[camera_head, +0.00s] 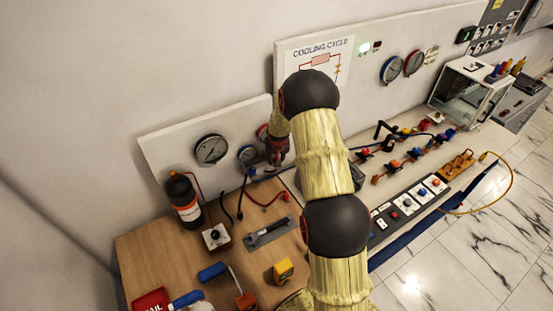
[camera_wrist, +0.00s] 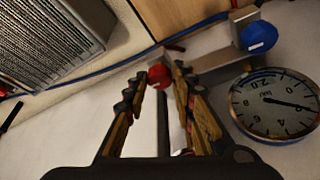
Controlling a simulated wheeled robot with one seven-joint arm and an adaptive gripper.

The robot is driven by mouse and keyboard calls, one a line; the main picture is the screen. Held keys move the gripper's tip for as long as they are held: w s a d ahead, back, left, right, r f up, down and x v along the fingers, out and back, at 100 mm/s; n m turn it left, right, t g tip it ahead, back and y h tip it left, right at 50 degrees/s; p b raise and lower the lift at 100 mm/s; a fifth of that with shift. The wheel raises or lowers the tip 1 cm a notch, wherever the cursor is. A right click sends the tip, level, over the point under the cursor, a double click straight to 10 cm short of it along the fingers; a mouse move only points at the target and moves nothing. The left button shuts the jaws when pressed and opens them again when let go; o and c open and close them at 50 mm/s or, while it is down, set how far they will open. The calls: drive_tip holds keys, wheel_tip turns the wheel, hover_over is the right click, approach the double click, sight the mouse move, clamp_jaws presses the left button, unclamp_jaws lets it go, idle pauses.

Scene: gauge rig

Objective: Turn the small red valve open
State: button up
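The small red valve (camera_wrist: 158,75) shows in the wrist view as a round red knob on a pale metal fitting. My gripper (camera_wrist: 160,74) has its two ribbed fingers spread on either side of this knob. A narrow gap shows on the left of the knob; the right fingertip lies very close to it, and I cannot tell if they touch. In the head view my gripper (camera_head: 277,150) is at the lower board, beside a blue-rimmed gauge (camera_head: 247,154), and my arm hides much of this spot.
A blue knob (camera_wrist: 258,37) and a dial gauge (camera_wrist: 272,103) are close on the right in the wrist view. A blue hose (camera_wrist: 122,62) runs past. A bottle (camera_head: 183,197), a larger gauge (camera_head: 211,149) and a yellow block (camera_head: 284,270) are on the left bench side.

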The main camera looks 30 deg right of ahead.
clamp_jaws()
